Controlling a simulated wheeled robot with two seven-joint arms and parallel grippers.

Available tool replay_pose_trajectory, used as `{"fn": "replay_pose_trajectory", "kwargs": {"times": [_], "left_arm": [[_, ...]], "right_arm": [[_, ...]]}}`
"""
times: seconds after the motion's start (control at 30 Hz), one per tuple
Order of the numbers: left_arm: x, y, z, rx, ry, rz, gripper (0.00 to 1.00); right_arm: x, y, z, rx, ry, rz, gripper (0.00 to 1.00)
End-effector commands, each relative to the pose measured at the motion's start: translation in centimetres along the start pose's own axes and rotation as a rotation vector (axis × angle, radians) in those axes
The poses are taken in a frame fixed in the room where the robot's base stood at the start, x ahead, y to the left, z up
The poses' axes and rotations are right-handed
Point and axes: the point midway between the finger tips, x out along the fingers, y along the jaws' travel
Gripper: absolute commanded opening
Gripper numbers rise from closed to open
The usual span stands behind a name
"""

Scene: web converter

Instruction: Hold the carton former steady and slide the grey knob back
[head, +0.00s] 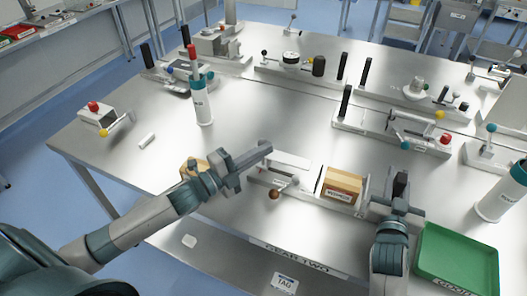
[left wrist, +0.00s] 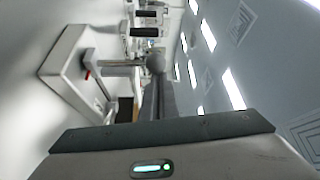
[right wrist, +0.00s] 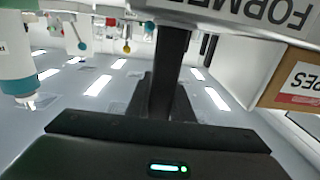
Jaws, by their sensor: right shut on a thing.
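The carton former (head: 310,195) is a pale metal fixture near the table's front edge, with a brown wipes carton (head: 341,184) in it; the carton also shows in the right wrist view (right wrist: 290,85). My right gripper (head: 400,185) is shut on the former's right end, by a plate lettered "FORMER" (right wrist: 262,12). My left gripper (head: 262,150) looks shut and empty, above and left of the former. Contact with the knob cannot be told.
A brown-tipped lever (head: 274,194) is beside the grey knob. A green tray (head: 458,262) lies at the right front, a white bottle (head: 502,195) behind it. Several fixtures line the back.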

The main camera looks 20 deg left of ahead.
Motion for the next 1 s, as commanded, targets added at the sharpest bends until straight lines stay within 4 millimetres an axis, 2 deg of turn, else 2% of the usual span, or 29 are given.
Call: {"fn": "replay_pose_trajectory", "kwargs": {"times": [0.03, 0.23, 0.43, 0.7, 1.0], "left_arm": [[0.0, 0.2, 0.4, 0.004, -0.009, 0.003, 0.0], [0.5, 0.1, -1.2, 0.002, -0.004, 0.0, 0.0], [1.1, 0.0, -4.1, 0.001, 0.0, -0.002, 0.0], [-3.1, 0.2, -3.9, 0.0, 0.0, 0.002, 0.0], [-7.0, 0.1, -3.9, -0.001, 0.001, 0.001, 0.0]], "right_arm": [[-0.2, 0.4, 1.5, -0.004, -0.027, 0.007, 0.0], [-0.2, 0.4, 1.5, -0.005, -0.027, 0.007, 0.0], [-0.2, 0.3, 1.4, -0.005, -0.027, 0.006, 0.0], [-0.2, 0.2, 1.4, -0.004, -0.027, 0.005, 0.0], [-0.2, 0.2, 1.4, -0.003, -0.027, 0.005, 0.0]]}}
